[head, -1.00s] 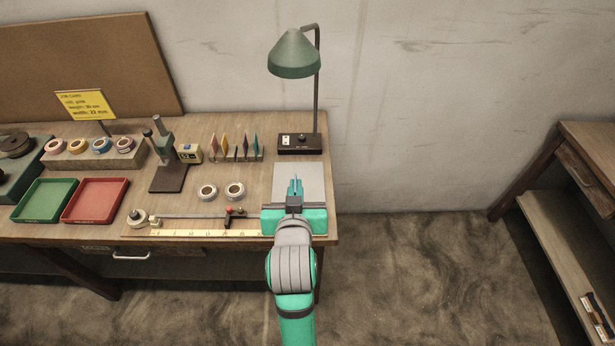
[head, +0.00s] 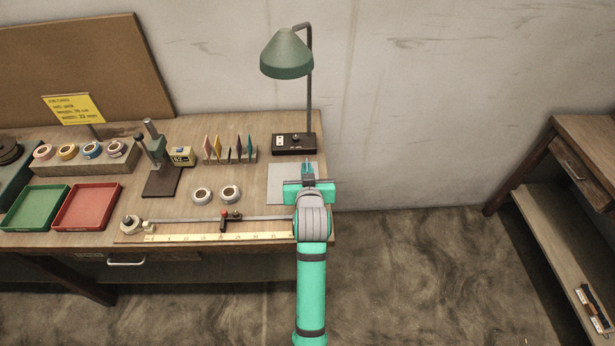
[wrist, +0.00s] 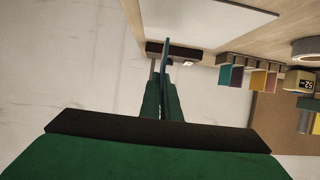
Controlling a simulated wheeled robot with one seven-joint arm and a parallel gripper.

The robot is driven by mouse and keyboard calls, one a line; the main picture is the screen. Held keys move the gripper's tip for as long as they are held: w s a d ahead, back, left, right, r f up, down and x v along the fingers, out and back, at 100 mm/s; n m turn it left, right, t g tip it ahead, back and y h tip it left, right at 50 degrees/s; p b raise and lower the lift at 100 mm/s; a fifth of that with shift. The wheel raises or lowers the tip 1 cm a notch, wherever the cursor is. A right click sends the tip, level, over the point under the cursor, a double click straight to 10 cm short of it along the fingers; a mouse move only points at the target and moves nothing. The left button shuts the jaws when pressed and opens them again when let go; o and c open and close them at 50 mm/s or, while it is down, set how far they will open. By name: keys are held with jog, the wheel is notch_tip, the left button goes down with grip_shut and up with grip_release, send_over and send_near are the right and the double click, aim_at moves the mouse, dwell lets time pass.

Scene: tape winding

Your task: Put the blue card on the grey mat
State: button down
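My gripper (head: 307,172) is shut on a thin blue card (wrist: 166,58), seen nearly edge-on between the fingers in the wrist view. In the head view the card (head: 307,165) shows as a small sliver. The grey mat (head: 279,186) lies flat at the right end of the workbench. My gripper is over the mat's right part, and my wrist hides some of the mat. The mat also shows at the top of the wrist view (wrist: 200,18). The card appears held above the mat; the height of the gap is hard to tell.
A lamp (head: 288,55) rises from a black base (head: 293,144) just behind the mat. A rack (head: 232,159) of several coloured cards stands to the left. Two white tape rolls (head: 202,195) and a ruler (head: 200,238) lie nearby. The wall is close behind.

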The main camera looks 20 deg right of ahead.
jog(key=shift+w+d+f, duration=0.1)
jog(key=shift+w+f, duration=0.05)
jog(key=shift+f, duration=0.05)
jog(key=shift+w+d+f, duration=0.1)
jog(key=shift+w+f, duration=0.05)
jog(key=shift+f, duration=1.65)
jog(key=shift+f, duration=0.1)
jog(key=c, duration=2)
grip_release()
